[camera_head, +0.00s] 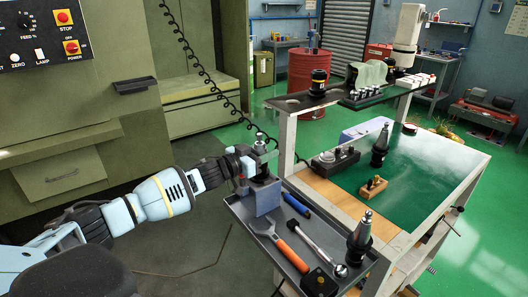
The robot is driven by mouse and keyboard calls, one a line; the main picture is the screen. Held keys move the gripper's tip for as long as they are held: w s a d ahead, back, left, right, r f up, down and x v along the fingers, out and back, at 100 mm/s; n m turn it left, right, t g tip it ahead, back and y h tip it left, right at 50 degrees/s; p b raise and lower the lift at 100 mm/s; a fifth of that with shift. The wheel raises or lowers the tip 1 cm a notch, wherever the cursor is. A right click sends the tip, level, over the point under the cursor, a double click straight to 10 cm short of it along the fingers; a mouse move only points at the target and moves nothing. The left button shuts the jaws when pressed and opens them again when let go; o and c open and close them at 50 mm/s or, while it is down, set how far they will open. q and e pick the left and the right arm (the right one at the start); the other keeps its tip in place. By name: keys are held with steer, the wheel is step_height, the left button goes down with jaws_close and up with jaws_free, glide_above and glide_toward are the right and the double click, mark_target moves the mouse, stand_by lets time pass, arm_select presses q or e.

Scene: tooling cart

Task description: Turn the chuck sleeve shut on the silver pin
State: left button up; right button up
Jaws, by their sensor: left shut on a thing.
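A small dark chuck (259,178) stands upright in a grey-blue block (265,198) at the back left of the grey tray. My left gripper (258,162) reaches in from the left and is shut on the upper part of the chuck, around its sleeve. The fingers hide most of the sleeve. A small dark and metallic tip (260,140) shows above the fingers. I cannot tell whether it is the silver pin. My right gripper is not in view.
The grey tray (241,214) holds an orange-handled wrench (283,247), a ratchet (318,240), a blue-handled tool (297,205) and a cone-shaped tool holder (359,238). The cart's green top (430,175) is mostly clear at right. A raised shelf (290,103) stands behind.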

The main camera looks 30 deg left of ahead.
arm_select(q)
steer(key=shift+h, duration=0.3)
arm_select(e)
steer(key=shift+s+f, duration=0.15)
